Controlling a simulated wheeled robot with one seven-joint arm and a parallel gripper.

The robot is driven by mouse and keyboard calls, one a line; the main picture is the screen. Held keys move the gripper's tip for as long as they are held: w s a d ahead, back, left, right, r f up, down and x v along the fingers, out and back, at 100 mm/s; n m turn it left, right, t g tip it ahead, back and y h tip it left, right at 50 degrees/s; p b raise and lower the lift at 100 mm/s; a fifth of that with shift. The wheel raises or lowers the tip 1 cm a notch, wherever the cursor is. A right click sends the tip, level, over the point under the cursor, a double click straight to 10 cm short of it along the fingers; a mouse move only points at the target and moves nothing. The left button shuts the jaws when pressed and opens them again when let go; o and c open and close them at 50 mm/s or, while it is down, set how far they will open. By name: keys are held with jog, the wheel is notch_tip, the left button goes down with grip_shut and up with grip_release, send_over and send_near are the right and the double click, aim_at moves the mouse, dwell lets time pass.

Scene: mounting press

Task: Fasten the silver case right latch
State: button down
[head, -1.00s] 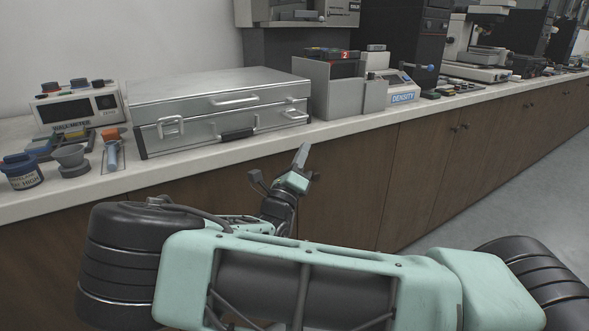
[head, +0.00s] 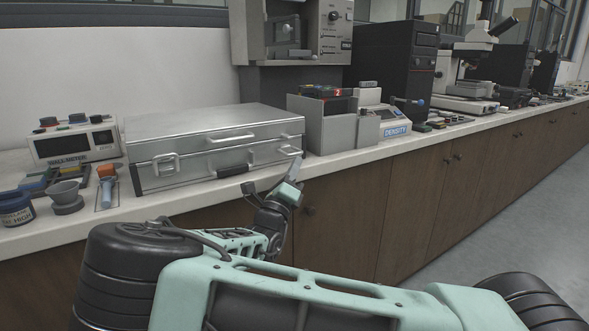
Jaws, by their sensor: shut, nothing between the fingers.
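The silver case (head: 212,115) sits on the counter with its lid down. Its right latch (head: 290,150) is a wire-like loop near the right end of the front and seems to stand out from the face. The left latch (head: 165,164) shows as a squarish loop across the seam. My gripper (head: 295,168) is shut and empty, in front of the case's right end. Its tip points up and shows just below the right latch, with a small gap in the picture. Whether it touches the latch cannot be told.
A grey bin (head: 325,125) stands close to the case's right. The meter (head: 75,140), a grey funnel cup (head: 65,195) and an orange-and-blue tool (head: 107,185) are left. The counter edge runs below the case.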

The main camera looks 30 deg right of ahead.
aim_at(296, 154)
jog(key=shift+s+r+n+y+p, duration=0.1)
jog(key=shift+r+n+y+p, duration=0.3)
jog(key=shift+n+y, duration=0.15)
notch_tip(296, 154, up, 3)
jog(key=n+t+y+p, duration=0.1)
jog(key=n+y+p, duration=0.2)
jog(key=n+p, duration=0.1)
jog(key=shift+s, duration=0.15)
jog(key=n+y+p, duration=0.1)
jog(key=r+n+y+p, duration=0.1)
jog(key=n, duration=0.1)
jog(key=r+n+g+y+p, duration=0.1)
jog(key=p, duration=0.1)
jog(key=shift+w+n, duration=0.25)
jog(key=shift+w, duration=0.1)
